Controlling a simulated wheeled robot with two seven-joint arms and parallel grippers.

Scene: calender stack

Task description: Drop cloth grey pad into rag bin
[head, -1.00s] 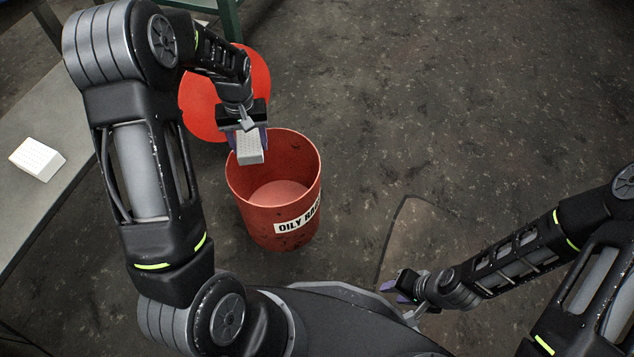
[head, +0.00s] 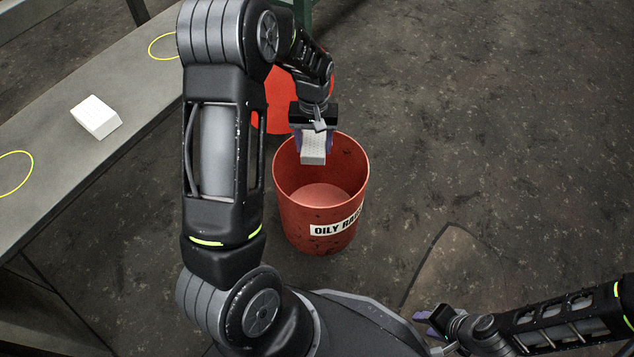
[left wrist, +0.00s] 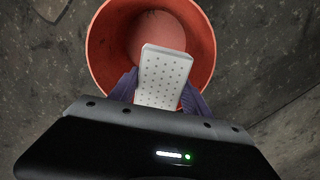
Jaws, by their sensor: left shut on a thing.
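The grey pad (head: 313,149), a pale dotted block, is held in my left gripper (head: 314,142), which is shut on it. In the left wrist view the pad (left wrist: 163,76) sits between the purple fingers, over the bin's opening. The red rag bin (head: 309,227), labelled OILY RAGS, stands open on the floor below; its visible inside looks empty. The pad is above the near-empty opening, toward the far rim. My right gripper (head: 428,318) is low at the front right, away from the bin; its finger gap is not clear.
A grey bench (head: 60,170) runs along the left with a white block (head: 97,116) and yellow ring markings (head: 14,174) on it. A red round lid (head: 276,106) is behind the bin. The floor to the right is mostly clear.

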